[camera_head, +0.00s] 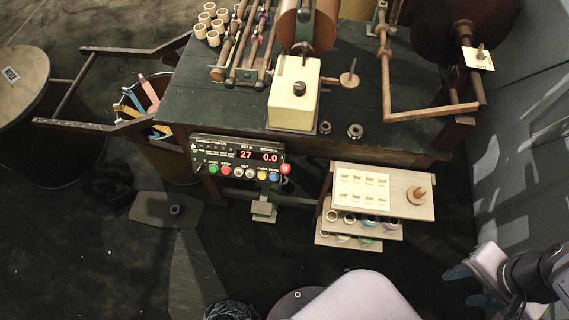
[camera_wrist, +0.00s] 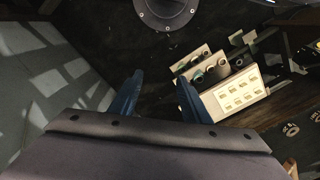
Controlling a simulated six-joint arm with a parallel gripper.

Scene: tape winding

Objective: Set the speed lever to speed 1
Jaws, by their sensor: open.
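The winding machine's control box (camera_head: 238,160) hangs on the front edge of the dark bench, with red digits reading 27 and 0.0 and a row of coloured buttons. A speed lever cannot be told apart for certain at this size. My gripper (camera_head: 468,285) is at the lower right in the head view, well away from the control box and bench. In the wrist view my gripper (camera_wrist: 160,98) shows two blue fingers spread apart with nothing between them. The control box is not seen in the wrist view.
The dark bench (camera_head: 215,110) carries rollers, a cream block (camera_head: 294,98) and a wooden crank frame (camera_head: 430,112).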

